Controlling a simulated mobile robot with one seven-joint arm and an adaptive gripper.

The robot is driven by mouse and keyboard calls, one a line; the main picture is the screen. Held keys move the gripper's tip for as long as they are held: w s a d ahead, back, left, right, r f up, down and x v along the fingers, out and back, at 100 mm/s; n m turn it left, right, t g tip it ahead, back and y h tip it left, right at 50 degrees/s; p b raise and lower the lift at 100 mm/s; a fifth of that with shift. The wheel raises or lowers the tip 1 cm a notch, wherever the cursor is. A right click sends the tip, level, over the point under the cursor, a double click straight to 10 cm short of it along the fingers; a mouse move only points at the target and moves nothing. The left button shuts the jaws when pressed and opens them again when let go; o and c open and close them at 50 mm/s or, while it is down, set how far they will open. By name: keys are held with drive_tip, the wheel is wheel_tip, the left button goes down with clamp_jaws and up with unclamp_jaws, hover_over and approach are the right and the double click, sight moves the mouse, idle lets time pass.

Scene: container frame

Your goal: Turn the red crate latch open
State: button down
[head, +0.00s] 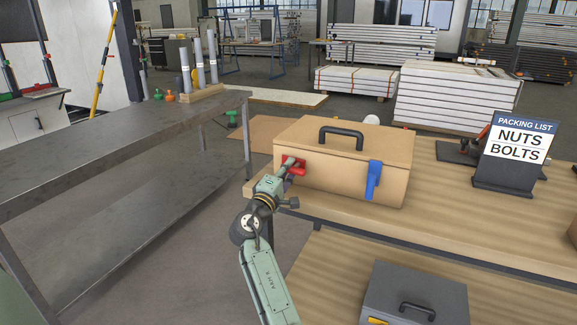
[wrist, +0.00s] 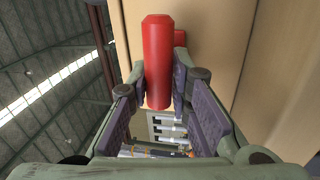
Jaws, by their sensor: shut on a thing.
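The red latch (head: 299,164) is on the front face of the tan crate (head: 330,183), near its left end. In the head view it looks roughly sideways, partly hidden by my gripper (head: 288,170). In the wrist view the red latch (wrist: 157,55) is a rounded bar between the two fingers of my gripper (wrist: 160,80), with the crate wall (wrist: 210,30) behind it. My gripper is shut on the latch. The crate lid is down.
A blue latch (head: 373,180) hangs upright on the crate's right front. A black handle (head: 341,132) tops the lid. A packing list sign (head: 515,150) stands right on the wooden bench (head: 450,215). A grey case (head: 415,290) sits below. A metal table (head: 110,140) is left.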

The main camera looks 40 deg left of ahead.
drive_tip(key=shift+r+n, duration=0.25)
drive_tip(key=shift+n, duration=0.35)
drive_tip(key=c, duration=1.9)
unclamp_jaws()
drive_tip(key=o, duration=0.4)
drive_tip(key=shift+f, duration=0.1)
drive_tip(key=shift+f, duration=0.1)
drive_tip(key=v, duration=1.2)
